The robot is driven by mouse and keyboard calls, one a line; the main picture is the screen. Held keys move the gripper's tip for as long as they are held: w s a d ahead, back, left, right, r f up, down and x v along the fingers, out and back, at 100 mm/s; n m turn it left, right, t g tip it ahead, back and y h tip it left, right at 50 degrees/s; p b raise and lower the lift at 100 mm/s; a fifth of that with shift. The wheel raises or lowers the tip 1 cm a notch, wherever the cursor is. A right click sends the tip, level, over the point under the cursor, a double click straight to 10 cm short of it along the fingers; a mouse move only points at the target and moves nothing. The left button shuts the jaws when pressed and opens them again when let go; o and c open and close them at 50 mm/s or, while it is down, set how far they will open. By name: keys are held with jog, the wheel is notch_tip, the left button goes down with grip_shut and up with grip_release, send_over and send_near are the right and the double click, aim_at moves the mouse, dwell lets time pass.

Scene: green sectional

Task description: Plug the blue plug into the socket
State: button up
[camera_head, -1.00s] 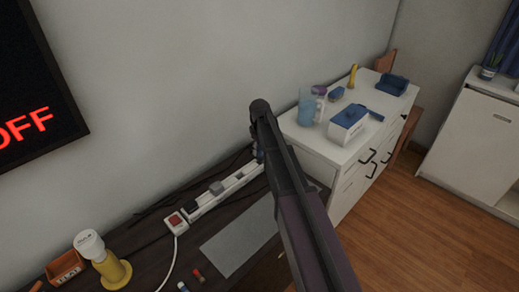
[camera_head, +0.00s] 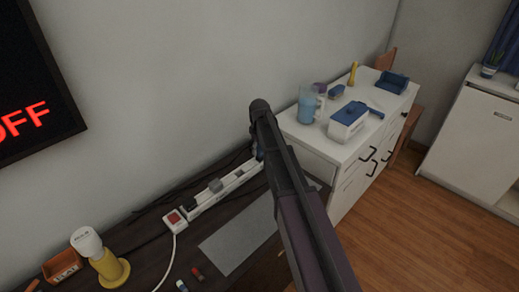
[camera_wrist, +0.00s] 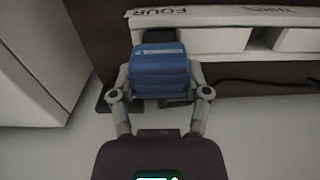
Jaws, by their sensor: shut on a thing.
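The blue plug (camera_wrist: 160,65), with white lettering on it, is between the fingers of my gripper (camera_wrist: 159,82) in the wrist view. My gripper is shut on it. The white power strip (camera_wrist: 210,40) with sockets lies just beyond the plug, its label FOUR upside down at the upper left. The plug overlaps the strip's left part in the picture; I cannot tell whether they touch. In the head view the strip (camera_head: 205,201) runs along the desk by the wall. My arm hides its far end, and only a bit of blue shows beside the arm.
The strip has a red switch (camera_head: 174,219) and a grey plug (camera_head: 216,186) in it. A yellow lamp (camera_head: 108,268) and an orange box (camera_head: 62,266) stand at the lower left. A white drawer cabinet (camera_head: 340,165) with a jug (camera_head: 308,105) stands right of the desk.

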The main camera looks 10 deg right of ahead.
aim_at(259, 147)
jog(key=shift+f+b, duration=1.3)
jog(key=shift+f, duration=0.05)
jog(key=o, duration=1.2)
jog(key=shift+r, duration=0.15)
notch_tip(259, 147, up, 10)
jog(key=p, duration=1)
jog(key=shift+f, duration=0.2)
dwell(0.3)
jog(key=s+r+m+p, duration=0.1)
jog(key=s+m, duration=0.5)
jog(key=s, duration=2)
jog(key=shift+s+m, duration=0.35)
jog(key=shift+m, duration=0.05)
jog(key=shift+r, duration=0.1)
